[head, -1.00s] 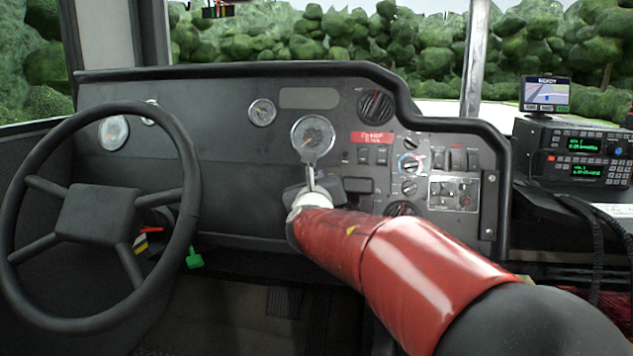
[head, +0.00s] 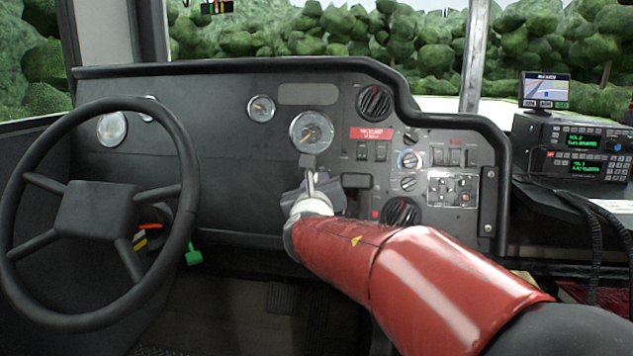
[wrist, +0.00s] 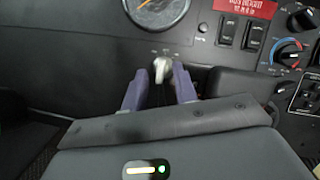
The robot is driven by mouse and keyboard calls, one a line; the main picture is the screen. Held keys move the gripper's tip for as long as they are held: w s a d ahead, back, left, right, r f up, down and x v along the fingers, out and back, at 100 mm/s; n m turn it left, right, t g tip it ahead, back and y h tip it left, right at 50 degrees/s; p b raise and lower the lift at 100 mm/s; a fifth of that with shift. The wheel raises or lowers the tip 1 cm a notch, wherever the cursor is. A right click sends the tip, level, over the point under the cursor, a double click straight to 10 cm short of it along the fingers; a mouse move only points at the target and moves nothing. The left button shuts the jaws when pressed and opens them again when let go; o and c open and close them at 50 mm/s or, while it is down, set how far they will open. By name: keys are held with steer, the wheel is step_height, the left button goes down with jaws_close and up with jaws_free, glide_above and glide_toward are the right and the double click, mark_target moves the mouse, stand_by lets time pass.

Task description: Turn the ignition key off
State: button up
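The ignition key (wrist: 162,70) is a small silvery piece on the black dashboard, just below the large round gauge, with small markings around its top. In the wrist view my gripper (wrist: 160,76) is open. Its two purple-grey fingers stand apart, one on each side of the key. The right fingertip is close to the key, and a wider gap shows on the left. I cannot tell whether the right finger touches it. In the head view my gripper (head: 312,183) is at the dashboard below the gauge, and my wrist partly hides it.
The steering wheel (head: 98,208) stands to the left. A panel of switches and knobs (head: 407,160) is close to the right of my gripper. A large gauge (head: 311,131) is just above. Radios (head: 580,152) sit at the far right.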

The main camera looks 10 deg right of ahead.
mark_target(316, 179)
steer(key=v, duration=0.5)
steer(key=m+p, duration=0.1)
steer(key=m+h+p, duration=0.1)
steer(key=m+p, duration=0.1)
steer(key=w+r+m+g+h+p, duration=0.1)
steer(key=m, duration=0.1)
steer(key=shift+a+p, duration=0.3)
steer(key=shift+a, duration=0.05)
steer(key=x, duration=0.7)
steer(key=shift+c, duration=0.4)
